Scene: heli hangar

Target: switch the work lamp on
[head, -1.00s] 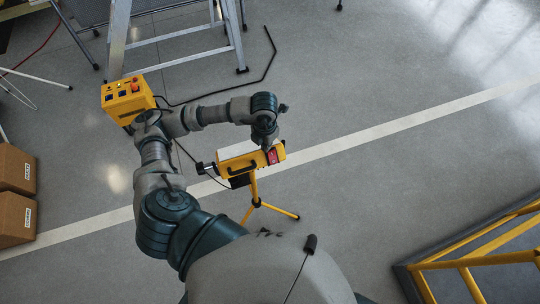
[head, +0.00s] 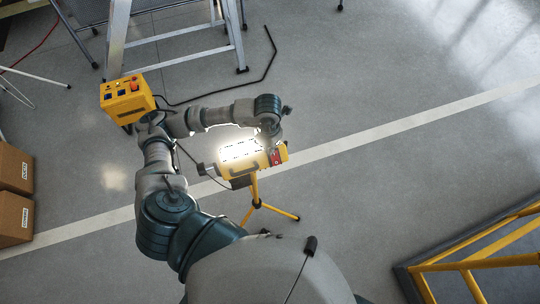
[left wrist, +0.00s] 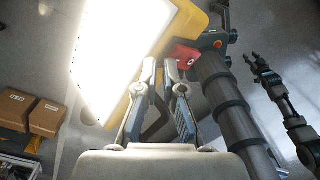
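The work lamp (head: 239,170) is a yellow floodlight on a yellow tripod, and its panel glows bright white. In the left wrist view the glowing lamp panel (left wrist: 115,45) fills the upper left. A red switch part (head: 275,158) sits at the lamp's right end; it also shows in the left wrist view (left wrist: 186,56). My left gripper (left wrist: 161,62) has its two fingers apart with nothing between them, close to the lamp's yellow housing and the red part. I cannot tell whether it touches. In the left wrist view an arm at the right ends in a small dark tip (left wrist: 250,62).
A yellow box with buttons (head: 127,100) stands left of the lamp, with a black cable on the floor. A stepladder (head: 180,40) stands behind. Cardboard boxes (head: 14,190) are at left, yellow railing (head: 480,262) at lower right. The floor right of the lamp is clear.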

